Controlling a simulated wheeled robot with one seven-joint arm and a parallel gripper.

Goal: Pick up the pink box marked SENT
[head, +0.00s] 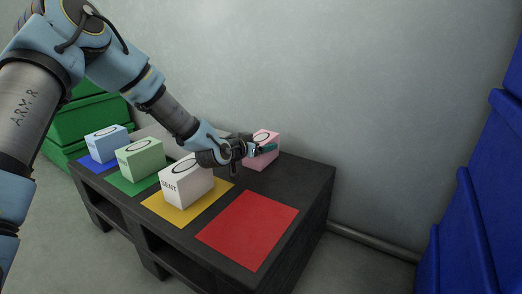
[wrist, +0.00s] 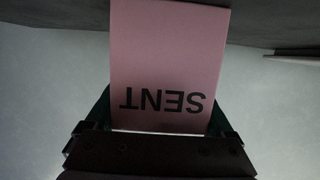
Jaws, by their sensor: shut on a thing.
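The pink box (head: 262,160) is at the back right of the black table in the head view, partly hidden by my gripper (head: 262,150). In the wrist view the pink box (wrist: 168,50) fills the middle, with SENT upside down on its face. My gripper (wrist: 160,125) has a dark finger at each side of the box and is shut on it. In the head view the box looks upright and close to the table top; I cannot tell whether it touches it.
The black table (head: 310,175) also holds a white box (head: 188,188) marked SENT on a yellow mat, a green box (head: 141,158) on a green mat and a blue box (head: 106,143) on a blue mat. The red mat (head: 248,230) is empty. Blue crates (head: 480,200) stand at right, green crates (head: 90,118) at left.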

